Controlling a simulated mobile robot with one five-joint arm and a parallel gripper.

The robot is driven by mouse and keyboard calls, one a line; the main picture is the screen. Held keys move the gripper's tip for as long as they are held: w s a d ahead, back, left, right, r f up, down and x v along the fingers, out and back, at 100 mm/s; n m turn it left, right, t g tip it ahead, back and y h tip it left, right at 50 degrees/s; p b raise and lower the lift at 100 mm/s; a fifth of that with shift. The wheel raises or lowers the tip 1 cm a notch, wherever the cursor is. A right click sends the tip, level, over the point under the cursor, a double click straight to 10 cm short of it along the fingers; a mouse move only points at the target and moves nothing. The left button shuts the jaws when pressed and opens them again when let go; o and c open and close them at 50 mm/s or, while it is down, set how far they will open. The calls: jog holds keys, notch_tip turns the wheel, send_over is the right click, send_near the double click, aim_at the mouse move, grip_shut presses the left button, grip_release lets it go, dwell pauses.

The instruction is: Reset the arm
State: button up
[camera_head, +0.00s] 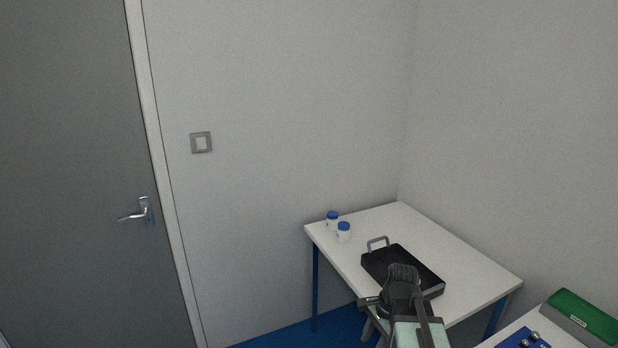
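My arm shows at the bottom of the head view, right of the middle. My gripper (402,282) is at its end, dark and seen from behind, in front of the near edge of a black case (396,262). The fingertips are not clear, so I cannot tell whether they are open or shut. I also cannot tell whether it touches the case or is only in front of it. No held thing can be made out.
A white table (455,264) with blue legs stands in the corner, bearing the case and two white jars with blue lids (343,232). A nearer surface at bottom right holds a green box (583,314) and a blue item (522,340). A grey door (75,170) is at left.

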jog(key=shift+s+a+f+n+h, duration=0.1)
jog(key=shift+s+a+n+h, duration=0.35)
jog(key=shift+n, duration=1.8)
jog(key=shift+s+a+f+n+h, duration=0.1)
jog(key=shift+s+a+n+h, duration=0.3)
jog(key=shift+n, duration=1.9)
jog(key=shift+s+a+f+n+h, duration=0.1)
jog(key=shift+s+a+n+h, duration=0.35)
jog(key=shift+n, duration=1.8)
jog(key=shift+s, duration=0.15)
jog(key=shift+c, duration=0.5)
